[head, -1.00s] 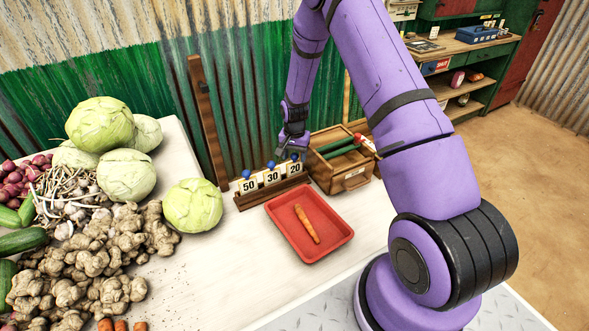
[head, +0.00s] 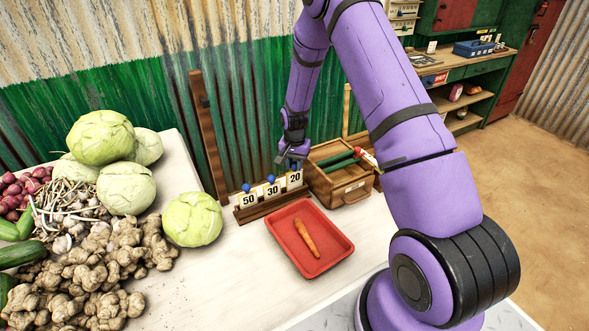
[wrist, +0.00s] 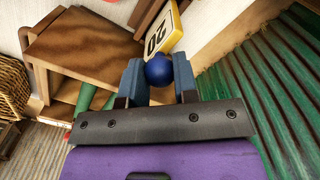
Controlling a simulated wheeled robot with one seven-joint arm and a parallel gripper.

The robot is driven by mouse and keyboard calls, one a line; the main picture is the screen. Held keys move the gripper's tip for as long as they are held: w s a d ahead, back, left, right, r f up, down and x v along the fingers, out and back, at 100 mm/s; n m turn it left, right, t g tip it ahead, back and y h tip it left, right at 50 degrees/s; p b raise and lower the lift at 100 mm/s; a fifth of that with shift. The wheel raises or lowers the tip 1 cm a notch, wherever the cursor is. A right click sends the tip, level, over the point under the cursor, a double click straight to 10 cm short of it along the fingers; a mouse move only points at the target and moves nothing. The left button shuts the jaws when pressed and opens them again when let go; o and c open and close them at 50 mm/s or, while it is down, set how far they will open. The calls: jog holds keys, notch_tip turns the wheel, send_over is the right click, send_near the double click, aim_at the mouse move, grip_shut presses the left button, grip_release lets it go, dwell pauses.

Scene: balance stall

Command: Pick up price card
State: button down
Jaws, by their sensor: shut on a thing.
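The price card marked 20 (head: 295,178) is upright at the right end of the wooden card rack (head: 277,207). It appears slightly higher than its neighbours; I cannot tell whether its bottom edge is clear of the rack. My gripper (head: 292,161) is above it, shut on its blue knob. In the wrist view the blue knob (wrist: 158,70) sits between the fingers, with the yellow-edged card (wrist: 162,33) beyond it. The cards marked 30 (head: 272,190) and 50 (head: 249,200) stand in the rack to the left.
A wooden crate (head: 347,190) stands close on the right of the rack. A red tray (head: 334,262) with a carrot (head: 306,238) lies in front. A wooden post (head: 208,140) rises behind the rack. Cabbages (head: 192,219) and ginger are at left.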

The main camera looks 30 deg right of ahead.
jog(key=shift+r, duration=0.8)
jog(key=s+a+r, duration=0.2)
jog(key=s, duration=0.5)
jog(key=s+a+r, duration=0.2)
jog(key=s+a, duration=0.1)
jog(key=s, duration=0.5)
jog(key=shift+a+r, duration=0.35)
